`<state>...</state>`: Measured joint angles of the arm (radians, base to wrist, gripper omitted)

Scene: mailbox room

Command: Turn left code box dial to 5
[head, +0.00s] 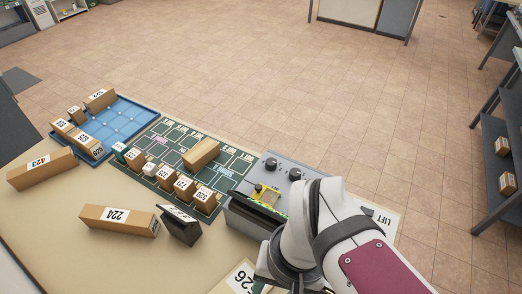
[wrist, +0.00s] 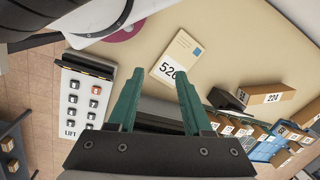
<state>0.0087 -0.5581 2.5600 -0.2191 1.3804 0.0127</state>
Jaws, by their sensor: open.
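The grey code box (head: 262,215) stands at the table's far edge in the head view. Black dials show on its top panel: the left dial (head: 270,161) and another dial (head: 296,174) to its right. The number settings are too small to read. A yellow-edged panel with a small black knob sits nearer on the box. My arm covers the box's right part. My gripper (wrist: 160,80) has two green fingers, spread apart and empty in the wrist view. In the head view its fingers are mostly hidden by my arm. Neither dial is visible between the fingers.
A LIFT button panel (wrist: 84,100) lies beside the box. A card marked 526 (wrist: 178,57) lies on the table. Box 224 (head: 118,219), box 423 (head: 42,168), a dark wedge (head: 181,227), a green sorting mat (head: 226,189) and blue tray (head: 148,117) fill the left.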

